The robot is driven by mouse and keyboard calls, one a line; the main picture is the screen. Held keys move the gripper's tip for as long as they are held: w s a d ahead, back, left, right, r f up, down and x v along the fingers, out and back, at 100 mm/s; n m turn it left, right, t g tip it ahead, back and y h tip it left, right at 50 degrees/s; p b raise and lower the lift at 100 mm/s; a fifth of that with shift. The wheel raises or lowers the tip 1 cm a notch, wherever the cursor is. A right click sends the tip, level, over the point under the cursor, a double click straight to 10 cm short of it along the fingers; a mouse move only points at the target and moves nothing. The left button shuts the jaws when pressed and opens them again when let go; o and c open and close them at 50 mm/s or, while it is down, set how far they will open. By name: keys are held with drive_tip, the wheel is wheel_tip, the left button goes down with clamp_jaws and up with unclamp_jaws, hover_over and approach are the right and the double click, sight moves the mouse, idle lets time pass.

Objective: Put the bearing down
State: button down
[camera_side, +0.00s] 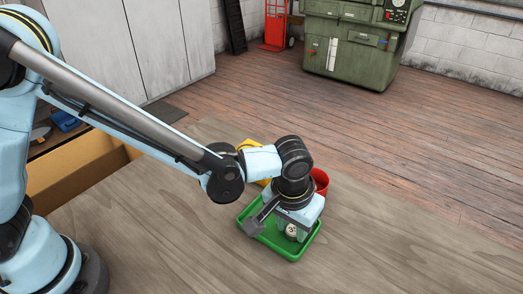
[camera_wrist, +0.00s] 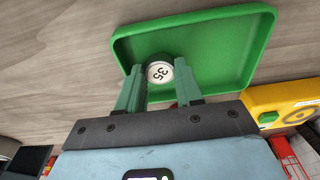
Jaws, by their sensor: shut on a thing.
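In the side view the bearing (camera_side: 291,230) shows beneath my gripper (camera_side: 290,226), inside the outline of the green tray (camera_side: 294,257). The wrist view shows the tray's bare floor (camera_wrist: 222,48) around the bearing. I cannot tell whether the bearing touches the tray floor.
A red cup (camera_side: 320,181) stands just behind the tray. A yellow device (camera_wrist: 287,106) lies beside the tray, partly hidden by my arm in the side view. The wooden table (camera_side: 400,245) is clear to the right and front.

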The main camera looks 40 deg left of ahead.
sight(287, 243)
drive_tip(key=shift+f, duration=0.1)
drive_tip(key=c, duration=1)
unclamp_jaws()
wheel_tip(287, 243, up, 12)
drive_tip(key=s, duration=0.2)
drive_tip(key=s+a+t, duration=0.1)
drive_tip(key=a, duration=0.7)
drive_tip(key=s+a+t, duration=0.1)
drive_tip(key=a+t, duration=0.1)
drive_tip(key=a, duration=0.7)
drive_tip(key=s+a+r+t, duration=0.1)
drive_tip(key=s+a+t, duration=0.1)
drive_tip(key=a, duration=0.6)
drive_tip(key=shift+s+a, duration=0.1)
drive_tip(key=shift+a, duration=0.15)
